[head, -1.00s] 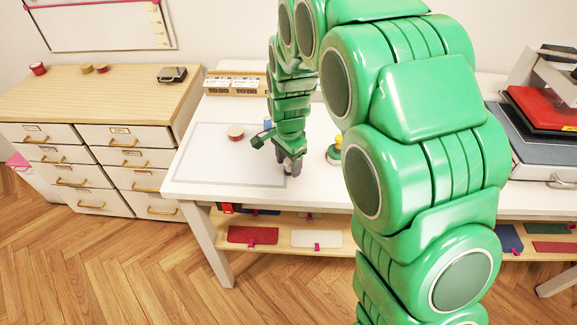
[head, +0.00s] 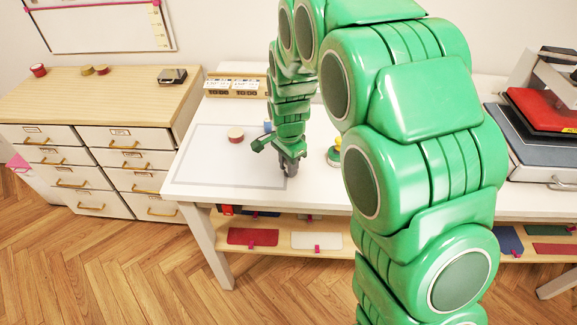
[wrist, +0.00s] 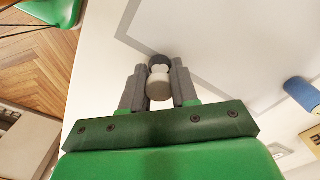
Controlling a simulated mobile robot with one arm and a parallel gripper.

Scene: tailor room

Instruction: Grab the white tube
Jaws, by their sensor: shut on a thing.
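The white tube (wrist: 159,82) is small, with a pale body and a dark grey end. In the wrist view it sits between the two grey fingers of my gripper (wrist: 159,86), which are shut on it. In the head view my gripper (head: 291,168) is low over the front right part of the grey-outlined mat on the white table. The tube is hidden there by the fingers and arm. Whether it touches the table is hard to tell.
A red-rimmed round tin (head: 236,134) and a blue spool (wrist: 302,95) stand behind my gripper. A green and yellow item (head: 334,155) is to its right. The white table's (head: 185,180) left front is clear. Wooden drawers (head: 100,100) stand at left.

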